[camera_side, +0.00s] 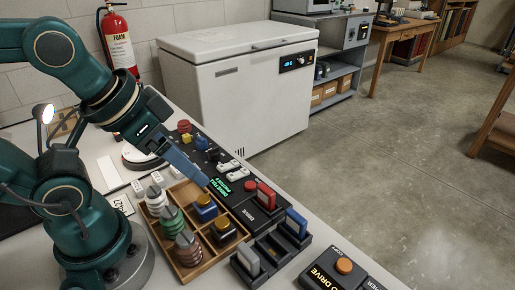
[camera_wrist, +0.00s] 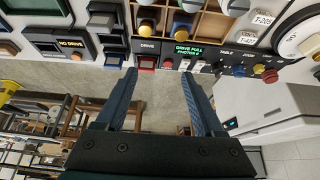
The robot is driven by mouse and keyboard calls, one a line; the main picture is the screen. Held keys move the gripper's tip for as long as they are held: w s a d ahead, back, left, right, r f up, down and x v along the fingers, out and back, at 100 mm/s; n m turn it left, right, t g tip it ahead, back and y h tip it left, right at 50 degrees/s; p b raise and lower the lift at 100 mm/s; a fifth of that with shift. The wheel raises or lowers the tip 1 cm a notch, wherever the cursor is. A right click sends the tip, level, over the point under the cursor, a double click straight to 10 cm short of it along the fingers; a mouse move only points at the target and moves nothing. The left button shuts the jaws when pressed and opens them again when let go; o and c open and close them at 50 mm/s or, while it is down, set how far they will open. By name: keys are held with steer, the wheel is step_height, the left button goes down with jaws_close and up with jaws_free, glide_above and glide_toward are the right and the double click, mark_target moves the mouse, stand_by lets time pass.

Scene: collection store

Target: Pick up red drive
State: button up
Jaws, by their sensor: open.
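The red drive (camera_side: 265,196) stands upright in the black dock marked DRIVE (camera_side: 246,213), beside a round red button. In the wrist view the red drive (camera_wrist: 147,63) shows just beyond the fingertips, nearer the left finger. My gripper (camera_side: 203,181) is above the console, to the left of the red drive in the side view. In the wrist view my gripper (camera_wrist: 158,74) has its two fingers wide apart with nothing between them.
A black rack holds a blue drive (camera_side: 297,222) and a grey drive (camera_side: 248,260). The console screen (camera_side: 220,186) reads "DRIVE FULL" in green. A NO DRIVE unit (camera_side: 322,279) stands at the right front.

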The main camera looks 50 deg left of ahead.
steer(key=g, duration=0.4)
glide_above(266, 188)
steer(key=s, duration=0.1)
steer(key=f, duration=0.1)
steer(key=shift+g, duration=0.8)
steer(key=f, duration=0.4)
steer(key=w+f, duration=0.1)
steer(key=f, duration=0.1)
steer(key=shift+f, duration=2.75)
